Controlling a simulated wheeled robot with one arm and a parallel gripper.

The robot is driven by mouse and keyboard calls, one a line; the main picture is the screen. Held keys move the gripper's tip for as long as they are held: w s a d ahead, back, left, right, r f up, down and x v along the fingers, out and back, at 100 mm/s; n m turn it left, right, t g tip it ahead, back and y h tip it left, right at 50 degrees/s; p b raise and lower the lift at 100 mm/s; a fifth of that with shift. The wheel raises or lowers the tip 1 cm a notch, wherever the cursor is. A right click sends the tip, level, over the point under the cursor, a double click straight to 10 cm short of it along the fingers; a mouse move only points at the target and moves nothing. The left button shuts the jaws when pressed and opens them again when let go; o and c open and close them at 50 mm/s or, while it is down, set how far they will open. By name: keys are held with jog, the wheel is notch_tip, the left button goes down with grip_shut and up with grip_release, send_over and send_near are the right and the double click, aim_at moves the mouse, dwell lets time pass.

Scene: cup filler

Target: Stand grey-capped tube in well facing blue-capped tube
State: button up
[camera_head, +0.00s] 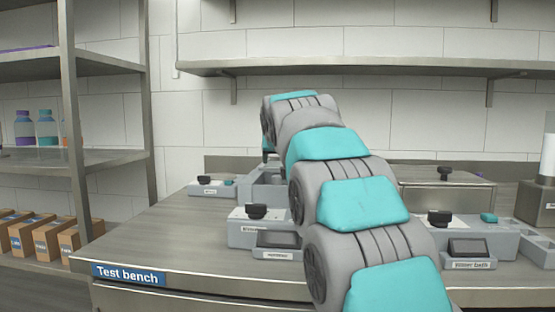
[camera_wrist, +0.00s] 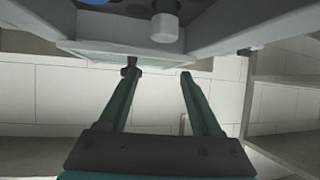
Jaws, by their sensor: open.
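My gripper (camera_wrist: 158,73) is open in the wrist view, its two green fingers apart with nothing clearly held between them. A small pale grey cylinder (camera_wrist: 165,28) shows beyond the fingertips, at a grey device (camera_wrist: 225,25); I cannot tell if it is the grey-capped tube. A blue patch (camera_wrist: 97,2) is cut off by the top edge and may be the blue cap. A small dark shape (camera_wrist: 130,66) is at the left fingertip. In the head view my arm hides the gripper, and neither tube nor the well can be made out.
The test bench (camera_head: 170,238) carries several grey devices with dark knobs, including one at front left (camera_head: 262,235) and one at right (camera_head: 470,240). A metal box (camera_head: 445,190) stands behind. A wall shelf (camera_head: 350,66) is above; a rack (camera_head: 70,120) stands left. The bench's left front is clear.

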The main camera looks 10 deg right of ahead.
jog(key=shift+r, duration=0.6)
jog(key=shift+s, duration=0.35)
jog(key=v, duration=1.1)
jog(key=shift+b, duration=0.35)
jog(key=shift+o, duration=0.2)
jog(key=shift+a, duration=0.15)
